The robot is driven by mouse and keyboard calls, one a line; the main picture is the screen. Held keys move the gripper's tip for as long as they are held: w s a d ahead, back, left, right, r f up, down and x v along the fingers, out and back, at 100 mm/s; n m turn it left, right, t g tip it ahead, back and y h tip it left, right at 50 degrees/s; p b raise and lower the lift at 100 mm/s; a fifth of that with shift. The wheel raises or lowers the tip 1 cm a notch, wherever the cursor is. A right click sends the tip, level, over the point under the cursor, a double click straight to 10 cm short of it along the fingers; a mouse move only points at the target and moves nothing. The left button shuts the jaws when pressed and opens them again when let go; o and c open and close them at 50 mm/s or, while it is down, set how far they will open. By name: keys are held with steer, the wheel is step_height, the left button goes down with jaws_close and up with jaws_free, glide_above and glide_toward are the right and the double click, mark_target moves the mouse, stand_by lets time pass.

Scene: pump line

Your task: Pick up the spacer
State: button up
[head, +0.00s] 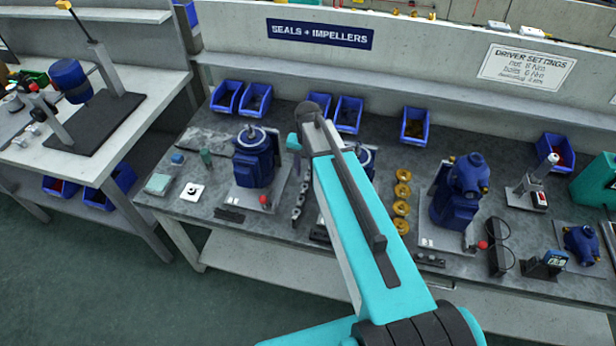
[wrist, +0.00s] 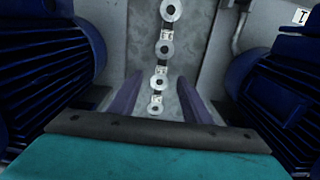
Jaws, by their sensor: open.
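Several small grey metal rings (wrist: 168,48) lie in a line on the bench, with small white labels between them, in the wrist view. I cannot tell which of them is the spacer. The row also shows in the head view (head: 300,202), just left of my arm. My gripper (wrist: 160,98) is open, its two fingers on either side of the near end of the row, with nothing held. The nearest rings (wrist: 158,82) appear between the fingers; the height above them is unclear.
A blue pump (head: 256,160) stands left of the row, and another, partly hidden by my arm, stands right. Their blue bodies flank my gripper closely in the wrist view. Brass rings (head: 402,190) lie farther right. Blue bins (head: 348,112) line the back.

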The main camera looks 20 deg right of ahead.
mark_target(308, 176)
steer(key=shift+f, duration=0.1)
stand_by(0.4)
steer(key=c, duration=1.1)
step_height(308, 176, up, 10)
steer(key=b, duration=0.2)
steer(key=shift+r+b, duration=0.25)
steer(key=shift+b, duration=0.05)
stand_by(0.7)
